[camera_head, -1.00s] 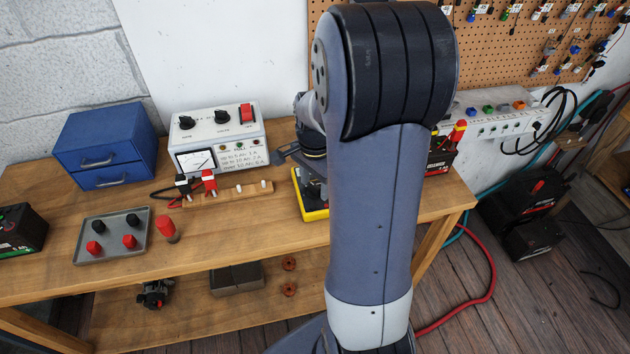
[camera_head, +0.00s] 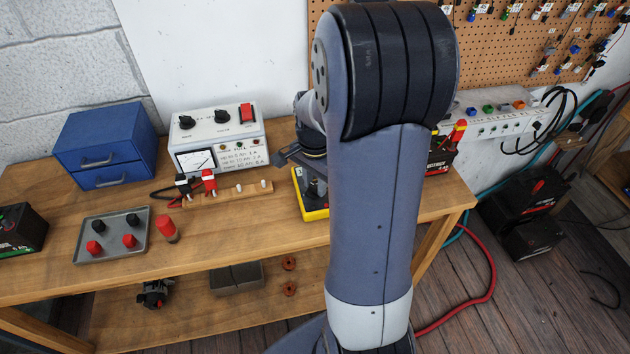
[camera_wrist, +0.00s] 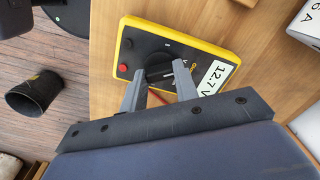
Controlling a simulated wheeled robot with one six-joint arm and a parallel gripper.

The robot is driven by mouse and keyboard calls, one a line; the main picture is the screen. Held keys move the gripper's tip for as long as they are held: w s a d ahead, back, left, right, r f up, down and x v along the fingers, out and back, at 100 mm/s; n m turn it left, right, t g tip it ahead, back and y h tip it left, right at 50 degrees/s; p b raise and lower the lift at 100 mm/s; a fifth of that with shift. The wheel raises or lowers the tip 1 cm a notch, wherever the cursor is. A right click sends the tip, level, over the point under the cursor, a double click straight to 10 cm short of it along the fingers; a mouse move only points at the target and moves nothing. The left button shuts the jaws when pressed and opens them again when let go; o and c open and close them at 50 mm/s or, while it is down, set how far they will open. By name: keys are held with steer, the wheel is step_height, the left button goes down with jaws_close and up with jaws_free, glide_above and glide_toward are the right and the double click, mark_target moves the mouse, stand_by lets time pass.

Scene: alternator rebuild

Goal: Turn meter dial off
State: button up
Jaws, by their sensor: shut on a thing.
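The meter is a yellow-rimmed box with a black face (camera_wrist: 205,47), lying on the wooden bench. In the head view the meter (camera_head: 316,214) is partly hidden behind my arm. Its display (camera_wrist: 213,76) reads 12.7 V. The round black dial (camera_wrist: 158,66) is in the middle of the face. My gripper (camera_wrist: 161,74) is over the meter, with its two grey fingers shut on the dial from either side. The dial's pointer and setting marks are too small and covered to read.
A white test box (camera_head: 218,137) with knobs and a red switch stands behind, left of the meter. A wooden strip (camera_head: 222,193) with clips, a grey tray (camera_head: 112,240) and a blue drawer box (camera_head: 107,143) are farther left.

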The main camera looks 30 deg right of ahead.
mark_target(315, 186)
steer(key=n, duration=1)
steer(key=shift+n, duration=0.4)
stand_by(0.4)
steer(key=o, duration=1)
step_height(315, 186, up, 11)
steer(key=shift+f, duration=0.1)
steer(key=shift+f, duration=0.1)
